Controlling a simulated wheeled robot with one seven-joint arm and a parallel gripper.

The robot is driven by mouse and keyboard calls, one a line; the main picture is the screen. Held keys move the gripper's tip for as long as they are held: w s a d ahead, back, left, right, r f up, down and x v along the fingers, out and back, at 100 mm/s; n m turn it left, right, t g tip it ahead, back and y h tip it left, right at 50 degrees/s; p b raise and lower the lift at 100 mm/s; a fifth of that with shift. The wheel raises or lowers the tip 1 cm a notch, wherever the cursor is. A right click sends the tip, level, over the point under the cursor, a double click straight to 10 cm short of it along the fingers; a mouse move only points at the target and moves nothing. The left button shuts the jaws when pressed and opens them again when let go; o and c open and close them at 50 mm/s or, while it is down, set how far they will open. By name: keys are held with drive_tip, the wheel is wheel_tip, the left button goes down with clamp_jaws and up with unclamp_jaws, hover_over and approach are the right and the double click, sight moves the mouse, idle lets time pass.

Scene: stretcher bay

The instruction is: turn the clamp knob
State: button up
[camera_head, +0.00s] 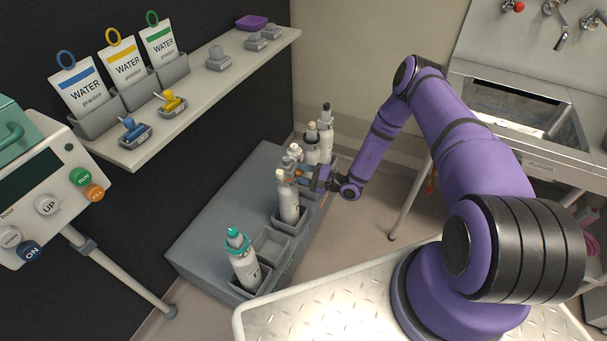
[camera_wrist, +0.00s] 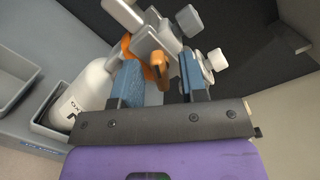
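My gripper (camera_head: 305,178) is at the row of bottles in the grey rack. In the wrist view its two blue-padded fingers (camera_wrist: 160,68) stand apart, with a dark gap beside the right one. Between and just past them is a grey valve fitting (camera_wrist: 153,42) with orange parts (camera_wrist: 158,66) and pale knob-like ends (camera_wrist: 188,20). I cannot tell which of these is the clamp knob, or whether a finger touches it. A white bottle (camera_wrist: 85,98) stands left of the fingers; it also shows in the head view (camera_head: 288,200).
A shelf (camera_head: 215,80) with water pouches, blue and yellow clips is at upper left. A steel sink (camera_head: 520,105) is at right.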

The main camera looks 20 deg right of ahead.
clamp_jaws()
drive_tip(key=shift+m, duration=0.4)
drive_tip(key=m, duration=0.4)
drive_tip(key=shift+d+m, duration=0.1)
drive_tip(key=shift+m, duration=0.2)
drive_tip(key=m, duration=0.5)
drive_tip(key=shift+w+r, duration=0.1)
drive_tip(key=m, duration=0.6)
drive_tip(key=shift+w+d+m, duration=0.1)
drive_tip(key=shift+d+m, duration=0.05)
drive_tip(key=shift+m, duration=0.25)
drive_tip(key=m, duration=0.6)
drive_tip(key=shift+m, duration=0.4)
